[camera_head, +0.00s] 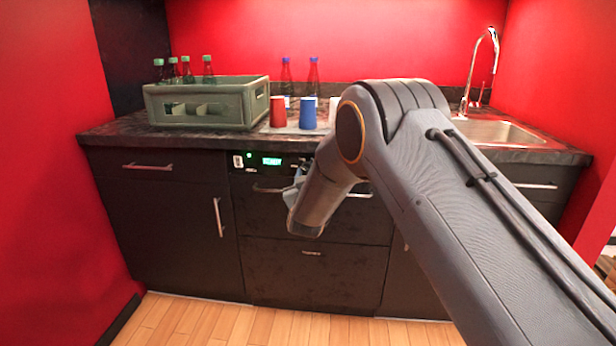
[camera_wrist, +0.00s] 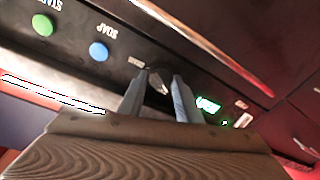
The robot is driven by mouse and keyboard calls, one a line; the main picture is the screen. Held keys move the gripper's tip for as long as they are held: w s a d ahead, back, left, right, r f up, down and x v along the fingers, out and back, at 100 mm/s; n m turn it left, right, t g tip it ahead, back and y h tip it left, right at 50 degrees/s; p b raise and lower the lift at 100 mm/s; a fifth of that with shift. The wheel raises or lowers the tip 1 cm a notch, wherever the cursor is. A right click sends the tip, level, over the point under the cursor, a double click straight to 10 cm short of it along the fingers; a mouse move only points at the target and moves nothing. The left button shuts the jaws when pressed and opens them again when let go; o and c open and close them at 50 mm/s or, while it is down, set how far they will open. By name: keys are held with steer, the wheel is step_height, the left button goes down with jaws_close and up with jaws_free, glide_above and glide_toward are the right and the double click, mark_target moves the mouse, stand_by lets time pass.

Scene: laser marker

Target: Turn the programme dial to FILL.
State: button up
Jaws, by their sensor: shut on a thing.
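The programme dial (camera_wrist: 158,83) is a dark round knob with a pale mark, on the black control panel (camera_wrist: 70,42) in the wrist view. My gripper (camera_wrist: 161,78) has its two grey fingers on either side of the dial and is shut on it. A small white label beside the dial is too blurred to read, so I cannot tell which setting it points at. A green-lit display (camera_wrist: 208,104) is right of the dial; it also shows in the head view (camera_head: 271,161). There, my arm hides the dial.
A blue SOAP button (camera_wrist: 98,51) and a green START button (camera_wrist: 42,25) are left of the dial. Drawer handles stick out below the panel.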

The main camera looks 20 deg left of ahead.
steer(key=m+b, duration=0.2)
steer(key=m, duration=0.3)
steer(key=shift+f+t, duration=0.15)
steer(key=shift+t, duration=0.25)
steer(key=m+h+b, duration=0.1)
steer(key=m, duration=0.4)
steer(key=shift+t+b, duration=0.3)
steer(key=shift+b, duration=0.1)
steer(key=m+h+b, duration=0.1)
steer(key=m+b, duration=0.1)
steer(key=m, duration=0.3)
steer(key=shift+a+f, duration=0.1)
steer(key=shift+m+h+b, duration=0.5)
steer(key=shift+m+b, duration=0.25)
steer(key=shift+m, duration=1.75)
steer(key=o, duration=1)
steer(key=shift+o, duration=0.2)
steer(key=v, duration=0.7)
steer(key=shift+s+p, duration=0.3)
steer(key=shift+s, duration=0.1)
